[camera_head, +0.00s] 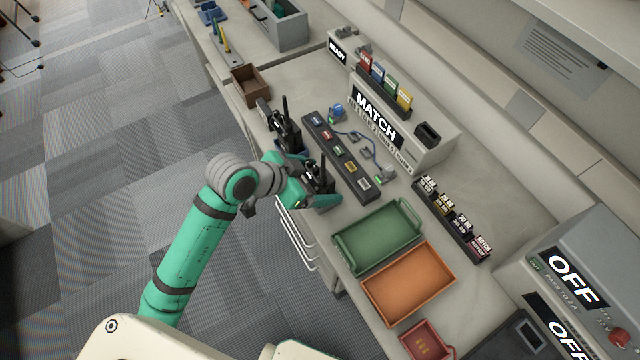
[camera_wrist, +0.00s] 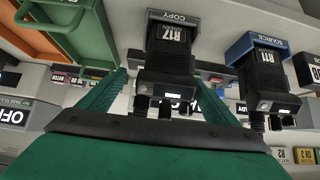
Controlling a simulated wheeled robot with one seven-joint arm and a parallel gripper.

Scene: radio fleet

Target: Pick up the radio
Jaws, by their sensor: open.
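A black radio marked R17 (camera_wrist: 172,52) fills the middle of the wrist view, with a grey plate reading COPY at its end. In the head view this radio (camera_head: 322,178) stands at the near counter edge, antenna up, partly hidden by my gripper. My gripper (camera_head: 316,190) is open, with one green finger on each side of the radio; in the wrist view the gripper (camera_wrist: 162,84) shows no clear contact. A second black radio marked R11 (camera_wrist: 262,78), by a blue SOURCE plate, is beside the right finger; that radio (camera_head: 288,128) stands farther along the counter.
A black strip of coloured tags (camera_head: 341,158) lies just behind the radios, with a grey MATCH box (camera_head: 420,145) beyond. A green tray (camera_head: 343,240) and an orange tray (camera_head: 375,285) lie nearer. A brown box (camera_head: 240,88) is farther off.

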